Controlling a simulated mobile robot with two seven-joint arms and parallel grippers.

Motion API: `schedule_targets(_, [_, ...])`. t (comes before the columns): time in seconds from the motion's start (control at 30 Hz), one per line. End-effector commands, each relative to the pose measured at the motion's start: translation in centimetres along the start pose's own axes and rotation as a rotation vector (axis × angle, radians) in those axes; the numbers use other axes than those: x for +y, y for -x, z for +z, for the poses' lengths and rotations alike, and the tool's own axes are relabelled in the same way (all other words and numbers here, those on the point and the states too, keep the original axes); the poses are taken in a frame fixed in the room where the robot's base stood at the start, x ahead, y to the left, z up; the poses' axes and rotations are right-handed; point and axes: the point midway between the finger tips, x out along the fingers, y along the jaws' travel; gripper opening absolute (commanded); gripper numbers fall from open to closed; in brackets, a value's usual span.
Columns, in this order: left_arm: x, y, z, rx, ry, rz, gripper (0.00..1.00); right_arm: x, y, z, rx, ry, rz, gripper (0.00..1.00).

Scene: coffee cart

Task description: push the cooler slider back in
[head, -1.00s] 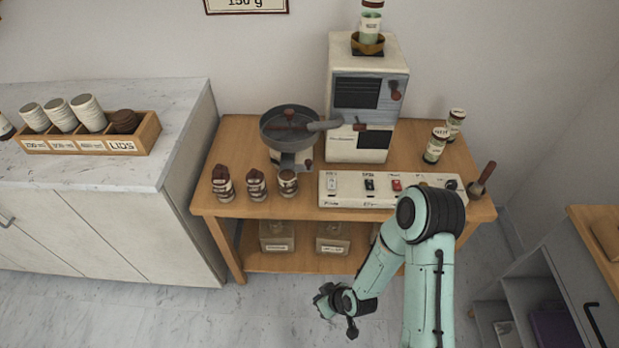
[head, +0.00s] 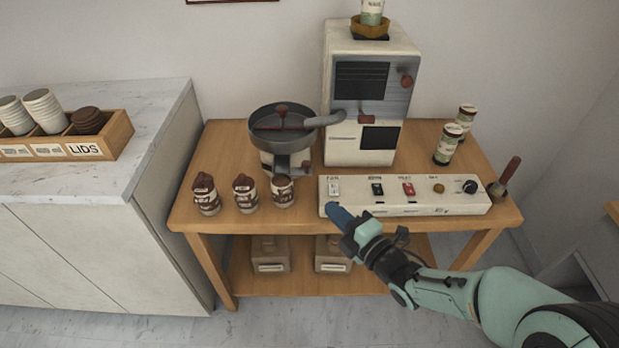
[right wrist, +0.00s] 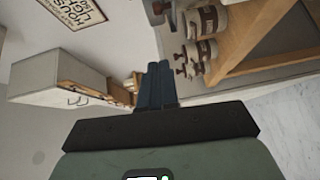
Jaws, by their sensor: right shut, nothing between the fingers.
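The cooler (head: 283,122) is a round dark pan with a stirrer, on a pale base at the middle of the wooden table. A grey plate with a small dark red knob (head: 305,167) shows low on its base; this looks like the slider, but I cannot tell how far out it is. My right gripper (head: 334,210) has its blue fingers shut and empty, at the table's front edge by the panel's left end, in front of and below the cooler. Its shut fingers (right wrist: 157,84) also show in the right wrist view. My left gripper is out of view.
A white switch panel (head: 450,205) lies right of the cooler. Several jars (head: 246,194) stand at the front left, one close before the cooler's base. The tall roaster (head: 340,143) stands behind. A brush (head: 505,182) stands at the right edge.

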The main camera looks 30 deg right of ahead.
Motion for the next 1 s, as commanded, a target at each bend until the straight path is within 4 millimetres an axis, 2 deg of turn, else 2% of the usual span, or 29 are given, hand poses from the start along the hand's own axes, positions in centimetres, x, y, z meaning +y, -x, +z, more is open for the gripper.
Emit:
schedule_targets(0.23, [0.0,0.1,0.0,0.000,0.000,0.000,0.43,0.0,0.0,0.0,-0.001,-0.003,-0.002,0.00])
schedule_targets(0.37, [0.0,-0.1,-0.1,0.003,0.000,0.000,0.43,0.0,-0.8,0.0,0.000,-0.004,-0.002,0.00])
schedule_targets(0.47, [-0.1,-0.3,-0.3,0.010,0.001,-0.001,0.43,-0.1,-2.1,0.0,0.001,-0.005,-0.002,0.00])
schedule_targets(0.87, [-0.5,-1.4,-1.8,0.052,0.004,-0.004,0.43,-0.2,-10.5,0.1,-0.001,-0.008,-0.001,0.00])
schedule_targets(1.0, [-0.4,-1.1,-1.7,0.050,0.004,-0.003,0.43,-0.1,-11.8,1.8,-0.004,-0.006,-0.002,0.00])
